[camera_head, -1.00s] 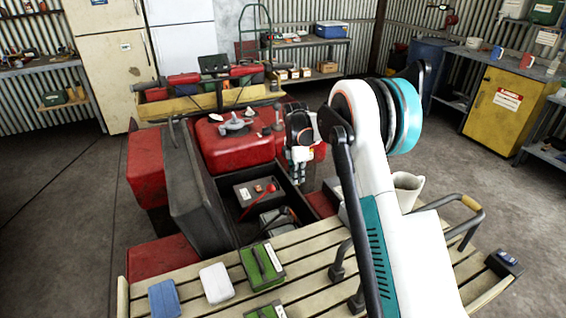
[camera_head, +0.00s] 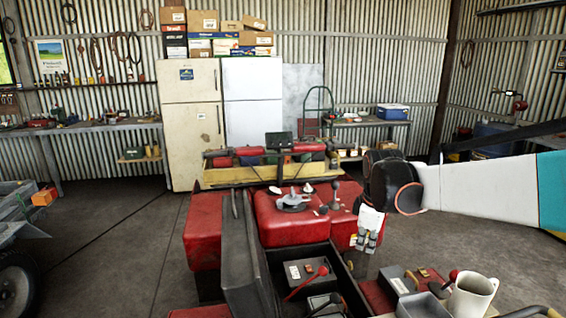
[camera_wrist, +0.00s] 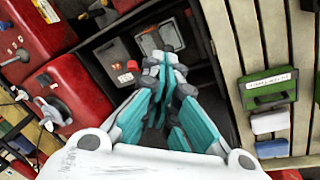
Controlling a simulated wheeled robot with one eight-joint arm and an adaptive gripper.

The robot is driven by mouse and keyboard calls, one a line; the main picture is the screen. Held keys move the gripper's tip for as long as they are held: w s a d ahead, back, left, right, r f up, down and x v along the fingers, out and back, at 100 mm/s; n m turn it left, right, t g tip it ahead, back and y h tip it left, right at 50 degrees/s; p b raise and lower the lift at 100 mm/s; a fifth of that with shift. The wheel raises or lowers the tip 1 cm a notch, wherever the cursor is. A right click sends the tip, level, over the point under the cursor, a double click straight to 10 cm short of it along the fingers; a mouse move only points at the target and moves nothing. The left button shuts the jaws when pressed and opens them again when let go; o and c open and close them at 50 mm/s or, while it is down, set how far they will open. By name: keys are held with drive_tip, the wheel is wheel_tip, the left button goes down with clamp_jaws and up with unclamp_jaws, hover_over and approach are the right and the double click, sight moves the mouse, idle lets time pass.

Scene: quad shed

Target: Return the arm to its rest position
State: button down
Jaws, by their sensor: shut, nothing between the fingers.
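My gripper (camera_head: 367,240) hangs from my arm, which comes in from the right edge of the head view. The gripper points down over the right side of the red quad (camera_head: 290,222), beside its open front compartment. In the wrist view my gripper (camera_wrist: 163,62) has its teal and grey fingers together, with nothing held. Beyond the fingers, the dark compartment holds a grey battery (camera_wrist: 112,52) with a red terminal cap. The battery (camera_head: 305,272) also shows in the head view. The gripper appears apart from the things below it.
The raised dark lid (camera_head: 243,255) stands left of the compartment. A white mug (camera_head: 472,296) stands at the lower right. A slatted wooden rack (camera_wrist: 235,65) carries a green box (camera_wrist: 270,88). Two fridges (camera_head: 190,118) stand behind. The floor at left is mostly clear.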

drive_tip(key=s+a+r+m+t, duration=0.1)
drive_tip(key=s+r+m, duration=0.15)
drive_tip(key=s, duration=0.45)
drive_tip(key=s+r+m+t, duration=0.1)
drive_tip(key=s+r+m, duration=0.15)
drive_tip(key=s, duration=0.55)
drive_tip(key=s+f+m+t, duration=0.2)
drive_tip(key=s+f+m, duration=0.2)
drive_tip(key=s, duration=0.9)
drive_tip(key=m, duration=0.3)
drive_tip(key=shift+a+f+t, duration=0.15)
drive_tip(key=shift+a+t, duration=0.15)
drive_tip(key=shift+a, duration=0.1)
